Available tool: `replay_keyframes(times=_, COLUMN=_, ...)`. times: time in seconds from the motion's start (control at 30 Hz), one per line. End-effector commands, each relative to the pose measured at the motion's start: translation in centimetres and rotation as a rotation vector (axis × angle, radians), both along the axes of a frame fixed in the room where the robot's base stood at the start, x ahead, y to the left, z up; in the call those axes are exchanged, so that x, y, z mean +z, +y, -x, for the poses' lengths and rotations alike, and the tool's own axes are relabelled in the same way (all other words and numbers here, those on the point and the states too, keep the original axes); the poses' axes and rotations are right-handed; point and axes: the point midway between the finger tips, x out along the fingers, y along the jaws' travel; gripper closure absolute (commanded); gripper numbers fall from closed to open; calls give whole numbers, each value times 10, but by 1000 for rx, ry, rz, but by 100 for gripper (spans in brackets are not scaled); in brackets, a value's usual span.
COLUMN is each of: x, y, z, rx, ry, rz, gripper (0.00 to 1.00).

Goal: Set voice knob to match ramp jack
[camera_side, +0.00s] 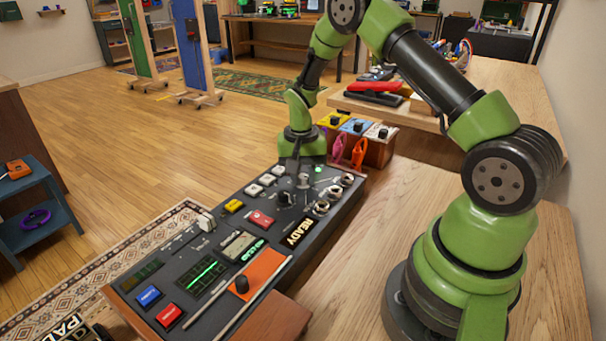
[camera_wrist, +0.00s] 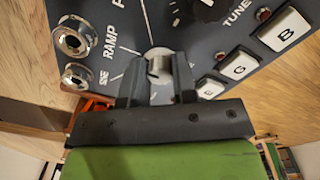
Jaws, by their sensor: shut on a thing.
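The voice knob (camera_wrist: 159,66) is a small silver knob on the dark panel, with pale lines fanning out from it toward printed labels. My gripper (camera_wrist: 155,82) is shut on it, one dark finger on each side. Its pointer direction is hard to tell behind the fingers. The ramp jack (camera_wrist: 73,41) is a round metal socket at upper left, beside the word RAMP. In the side view my gripper (camera_side: 303,163) reaches down onto the knob (camera_side: 303,181) near the console's far end.
Another metal jack (camera_wrist: 78,76) sits below the ramp jack. White keys E, G and B (camera_wrist: 284,29) lie to the right. A black TUNE knob (camera_wrist: 207,8) is at the top.

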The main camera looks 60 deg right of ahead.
Motion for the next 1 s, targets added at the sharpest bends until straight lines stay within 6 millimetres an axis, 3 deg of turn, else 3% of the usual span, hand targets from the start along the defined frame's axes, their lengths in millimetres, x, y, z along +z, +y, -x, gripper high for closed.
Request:
replay_keyframes(times=0.23, x=1, y=0, z=0, rx=-1, ry=1, rz=-1, gripper=98)
replay_keyframes(times=0.27, x=1, y=0, z=0, rx=-1, ry=1, rz=-1, gripper=72)
replay_keyframes(times=0.37, x=1, y=0, z=0, rx=0, ry=1, rz=-1, gripper=49)
replay_keyframes(times=0.73, x=7, y=0, z=-1, rx=1, ry=-2, rz=1, gripper=48)
replay_keyframes(times=1.0, x=58, y=1, z=-2, rx=1, ry=-6, rz=2, gripper=48)
